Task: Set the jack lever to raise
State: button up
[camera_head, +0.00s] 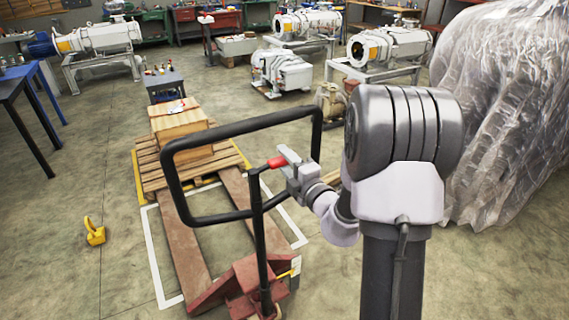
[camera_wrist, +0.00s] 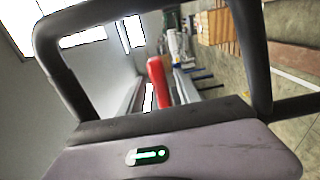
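The pallet jack's handle (camera_head: 171,182) is a black loop on a dark upright post above the red jack body (camera_head: 240,285). The red jack lever (camera_head: 277,162) sticks out near the top of the post, inside the loop. My gripper (camera_head: 287,158) is at the lever, coming from the right. In the wrist view the red lever (camera_wrist: 158,82) stands between the two grey fingers, with a gap visible on its left side. My gripper (camera_wrist: 157,92) looks open around the lever. Contact with a finger cannot be told. The lever's lower end is hidden in the wrist view.
The jack's forks reach under a wooden pallet (camera_head: 150,180) carrying a wooden crate (camera_head: 180,122). A yellow object (camera_head: 94,231) lies on the floor at left. A plastic-wrapped bulk (camera_head: 510,110) stands at right.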

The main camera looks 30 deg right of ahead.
jog(key=shift+w, duration=0.25)
grip_shut()
jog(key=shift+f, duration=0.1)
dwell(1.2)
